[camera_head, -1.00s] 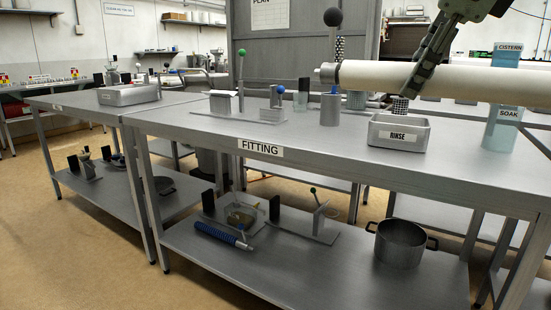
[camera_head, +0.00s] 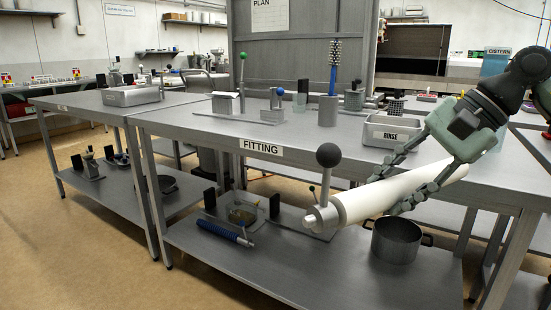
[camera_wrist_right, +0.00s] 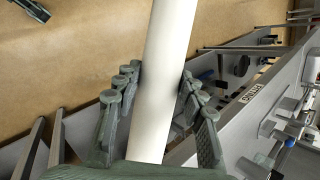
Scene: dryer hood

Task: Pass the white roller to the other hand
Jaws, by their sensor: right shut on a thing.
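The white roller (camera_head: 355,205) is held in front of the fitting table by my right gripper (camera_head: 382,194). It slants, with its left end lower and nearer. That end has a grey collar with an upright lever and a dark ball knob (camera_head: 328,155). The fingers of my right gripper are shut on the roller from both sides, away from the knob end. In the right wrist view the roller (camera_wrist_right: 170,30) runs between the two fingers.
The fitting table (camera_head: 205,125) stands behind the roller, with a rinse tray (camera_head: 395,133), a blue-handled brush (camera_head: 333,80) and small fixtures on top. A pot (camera_head: 396,242) and a blue ribbed tool (camera_head: 222,233) lie on its lower shelf. The floor at left is clear.

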